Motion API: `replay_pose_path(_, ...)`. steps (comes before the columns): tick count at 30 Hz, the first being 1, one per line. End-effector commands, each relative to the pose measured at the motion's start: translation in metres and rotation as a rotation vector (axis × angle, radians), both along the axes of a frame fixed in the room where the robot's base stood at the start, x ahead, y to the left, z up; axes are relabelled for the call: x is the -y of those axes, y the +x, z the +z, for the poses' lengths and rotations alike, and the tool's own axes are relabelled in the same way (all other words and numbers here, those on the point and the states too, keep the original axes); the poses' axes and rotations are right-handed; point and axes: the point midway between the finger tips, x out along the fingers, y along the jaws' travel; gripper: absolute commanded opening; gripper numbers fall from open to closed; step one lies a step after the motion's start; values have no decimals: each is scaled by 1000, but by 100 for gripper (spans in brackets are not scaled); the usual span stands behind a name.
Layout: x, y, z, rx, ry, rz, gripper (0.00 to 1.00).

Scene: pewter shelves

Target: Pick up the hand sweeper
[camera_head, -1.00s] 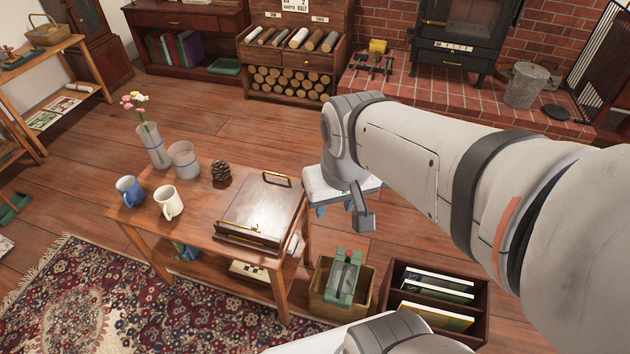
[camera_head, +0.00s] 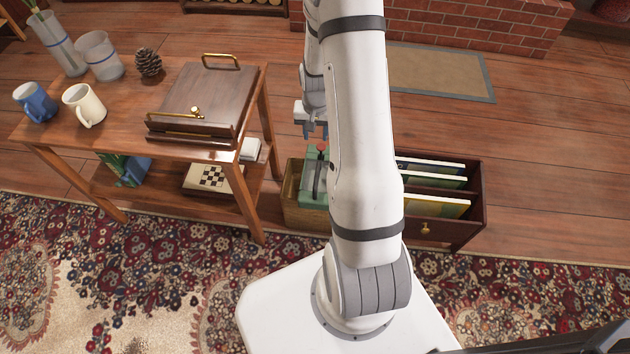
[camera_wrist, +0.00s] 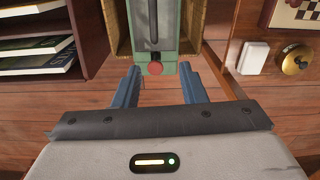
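A green device with a grey handle strip and a red knob, seemingly the hand sweeper (camera_head: 309,180), stands in a wooden box (camera_head: 291,198) to the right of the low table. My arm hides part of it in the head view. In the wrist view the green sweeper (camera_wrist: 170,28) is at the top centre, its red-knobbed end facing me. My gripper (camera_wrist: 158,76) is open, its blue fingers to either side of the line of that end, with nothing between them. In the head view my gripper (camera_head: 311,128) is above the box, partly hidden.
The low table (camera_head: 90,128) holds mugs, a pine cone and a wooden lap desk (camera_head: 212,98). A dark rack of books (camera_head: 472,195) stands right of the box. A chessboard (camera_head: 212,178) lies on the table's lower shelf. Floor behind is clear.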

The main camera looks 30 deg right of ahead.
Motion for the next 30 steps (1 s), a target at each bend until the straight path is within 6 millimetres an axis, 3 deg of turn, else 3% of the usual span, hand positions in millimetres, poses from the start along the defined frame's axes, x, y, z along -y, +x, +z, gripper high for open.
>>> replay_pose_path(1,6,0,-36,-12,4,-20,38)
replay_pose_path(3,11,0,-60,-18,6,-40,38)
replay_pose_path(6,16,0,-79,-22,8,-59,38)
replay_pose_path(19,14,-2,-124,-26,9,-66,38)
replay_pose_path(26,10,-3,-158,-26,9,-67,38)
replay_pose_path(30,10,-3,-163,-23,8,-67,38)
